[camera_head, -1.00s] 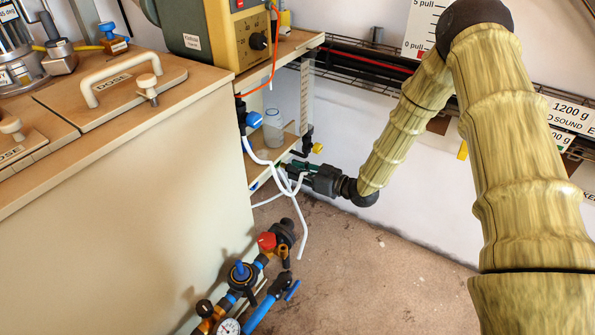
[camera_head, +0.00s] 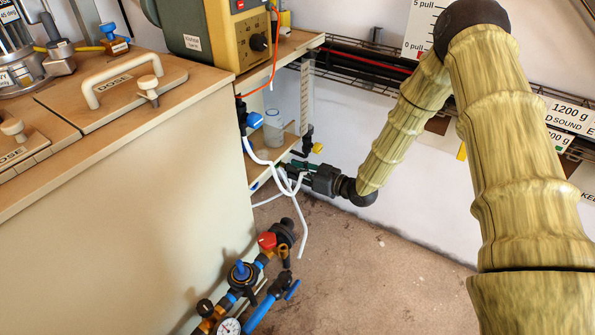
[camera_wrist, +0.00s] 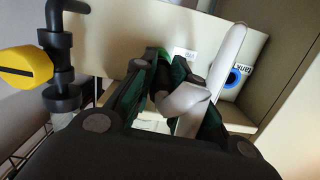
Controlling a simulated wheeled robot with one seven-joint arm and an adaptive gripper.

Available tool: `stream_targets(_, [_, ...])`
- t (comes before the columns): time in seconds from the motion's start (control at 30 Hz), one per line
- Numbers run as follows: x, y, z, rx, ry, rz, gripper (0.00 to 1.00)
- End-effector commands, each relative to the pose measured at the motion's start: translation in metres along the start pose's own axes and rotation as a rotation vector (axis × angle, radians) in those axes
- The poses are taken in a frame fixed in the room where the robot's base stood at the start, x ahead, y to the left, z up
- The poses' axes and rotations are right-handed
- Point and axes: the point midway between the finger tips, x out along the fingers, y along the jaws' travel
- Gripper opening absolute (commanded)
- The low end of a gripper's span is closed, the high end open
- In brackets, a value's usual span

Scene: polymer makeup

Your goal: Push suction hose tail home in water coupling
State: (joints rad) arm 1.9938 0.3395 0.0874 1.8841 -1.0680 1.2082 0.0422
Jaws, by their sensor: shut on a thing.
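My gripper (camera_head: 290,173) reaches in low beside the beige cabinet and is shut on a white hose (camera_head: 300,225). In the wrist view the gripper's dark fingers with green parts (camera_wrist: 177,82) close around the white hose (camera_wrist: 228,60). One length of it rises past the right finger. A blue ring port (camera_wrist: 237,77) with a label reading "tank" is on the cream panel just right of the hose. It may be the coupling, but I cannot tell. The fingers hide the held end, so I cannot tell whether it touches or sits in a port.
A black valve with a yellow handle (camera_wrist: 26,67) stands left of my gripper. A shelf with a clear bottle (camera_head: 273,127) and a blue valve (camera_head: 254,120) is above. The floor to the right is clear.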

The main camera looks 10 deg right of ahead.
Motion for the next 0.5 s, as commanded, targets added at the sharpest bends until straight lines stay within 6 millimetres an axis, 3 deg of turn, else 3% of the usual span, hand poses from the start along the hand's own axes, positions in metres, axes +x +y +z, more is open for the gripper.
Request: stream_targets(0.5, [0.0099,0.0001,-0.0014,0.0,0.0,0.0,0.0])
